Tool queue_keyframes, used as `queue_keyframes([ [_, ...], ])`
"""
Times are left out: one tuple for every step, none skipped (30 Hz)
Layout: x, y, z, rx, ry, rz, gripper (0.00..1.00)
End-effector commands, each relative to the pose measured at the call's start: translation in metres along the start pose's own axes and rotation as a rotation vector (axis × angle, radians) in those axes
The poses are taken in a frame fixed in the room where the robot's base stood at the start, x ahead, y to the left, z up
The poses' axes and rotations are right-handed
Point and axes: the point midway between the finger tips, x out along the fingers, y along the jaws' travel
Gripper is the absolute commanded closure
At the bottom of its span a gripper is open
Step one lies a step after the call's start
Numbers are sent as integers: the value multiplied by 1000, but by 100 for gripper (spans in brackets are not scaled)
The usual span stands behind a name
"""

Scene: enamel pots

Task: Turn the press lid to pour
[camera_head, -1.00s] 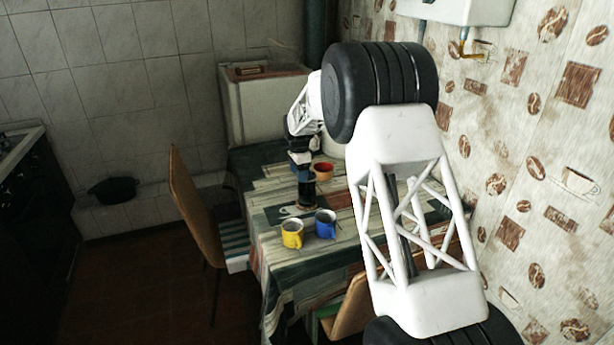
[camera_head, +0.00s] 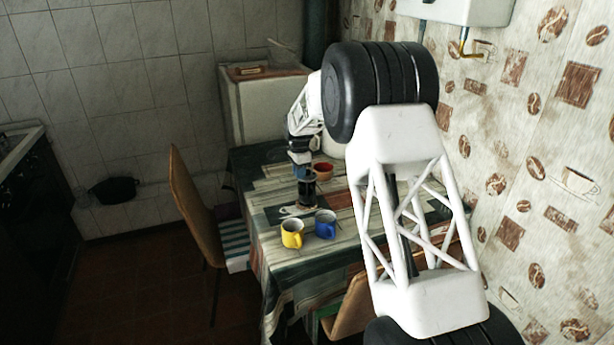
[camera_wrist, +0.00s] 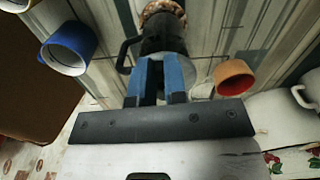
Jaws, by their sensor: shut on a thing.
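The dark coffee press (camera_head: 307,192) stands on the table, behind the yellow and blue mugs. In the wrist view the press (camera_wrist: 163,38) shows as a dark body with a black side handle (camera_wrist: 127,52) to the left. My gripper (camera_head: 304,176) is over the top of the press. Its blue fingers (camera_wrist: 160,72) are shut on the top of the press. The lid is mostly hidden by the fingers, so its spout direction cannot be told.
A yellow mug (camera_head: 292,234) and a blue mug (camera_head: 325,225) stand in front of the press. An orange-red mug (camera_head: 323,170) stands close behind it. A white flowered pot (camera_wrist: 288,112) is beyond the orange mug. A chair (camera_head: 190,205) stands at the table's left.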

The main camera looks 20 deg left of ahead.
Motion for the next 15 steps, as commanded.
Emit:
queue_keyframes([
  [0, 1, 0, -16, 0, 0, 100],
  [0, 1, -1, -29, 0, 0, 100],
  [-1, 2, -1, -51, 0, -1, 100],
  [-1, 2, -1, -69, 0, -1, 100],
  [-1, 3, -1, -89, 0, -1, 100],
  [0, 4, -1, -117, 0, 0, 100],
  [0, 5, -1, -137, 0, -1, 100],
  [0, 5, -1, -157, 0, -1, 100],
  [0, 6, -1, -182, 0, -1, 100],
  [0, 6, -1, -198, 0, -1, 100],
  [0, 7, -1, -212, 0, 0, 100],
  [0, 7, -1, -227, 0, 0, 100],
  [0, 8, -1, -235, 0, 0, 100],
  [0, 8, -1, -240, 0, 0, 100],
  [0, 8, -1, -244, 0, 0, 100],
])
